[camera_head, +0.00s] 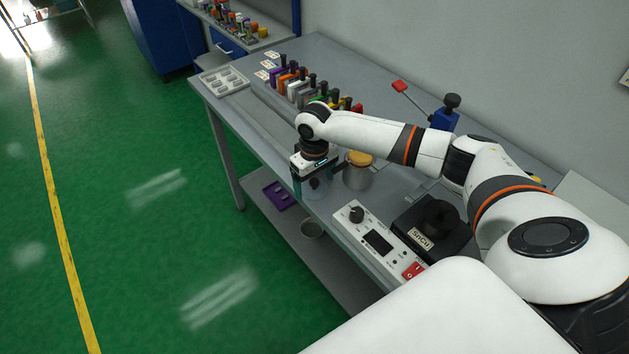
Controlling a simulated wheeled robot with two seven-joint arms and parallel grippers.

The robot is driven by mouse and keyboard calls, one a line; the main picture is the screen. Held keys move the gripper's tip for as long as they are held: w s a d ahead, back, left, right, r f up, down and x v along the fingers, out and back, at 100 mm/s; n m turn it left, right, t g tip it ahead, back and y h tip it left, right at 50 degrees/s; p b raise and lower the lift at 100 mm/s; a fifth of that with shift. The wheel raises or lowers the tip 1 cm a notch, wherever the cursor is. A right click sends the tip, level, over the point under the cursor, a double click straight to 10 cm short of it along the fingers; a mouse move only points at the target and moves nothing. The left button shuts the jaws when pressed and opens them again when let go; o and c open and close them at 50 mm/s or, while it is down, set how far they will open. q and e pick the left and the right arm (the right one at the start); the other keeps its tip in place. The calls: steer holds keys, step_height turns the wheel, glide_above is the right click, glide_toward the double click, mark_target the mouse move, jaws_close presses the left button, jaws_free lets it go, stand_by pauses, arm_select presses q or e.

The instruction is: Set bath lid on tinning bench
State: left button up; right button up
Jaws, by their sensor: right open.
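My right gripper (314,181) points down over the front edge area of the grey tinning bench (243,112). Its fingers are open around a small grey knob on a pale round piece (317,195) that looks like the bath lid, lying on the bench; the fingers partly hide it. I cannot tell whether the fingers touch it. The black solder bath (408,230) labelled SnCu stands to the right, with a dark round top. My left gripper is not in view.
A metal pot with a yellow sponge-like top (360,159) stands close right of my gripper. A white control box (377,240) stands in front. Several coloured tools stand in a row behind, near a pale tray (224,81). A purple tray (279,195) lies on the lower shelf.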

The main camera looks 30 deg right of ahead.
mark_target(314, 181)
step_height(314, 181, up, 13)
steer(key=b, duration=0.1)
steer(key=shift+f, duration=0.1)
stand_by(0.6)
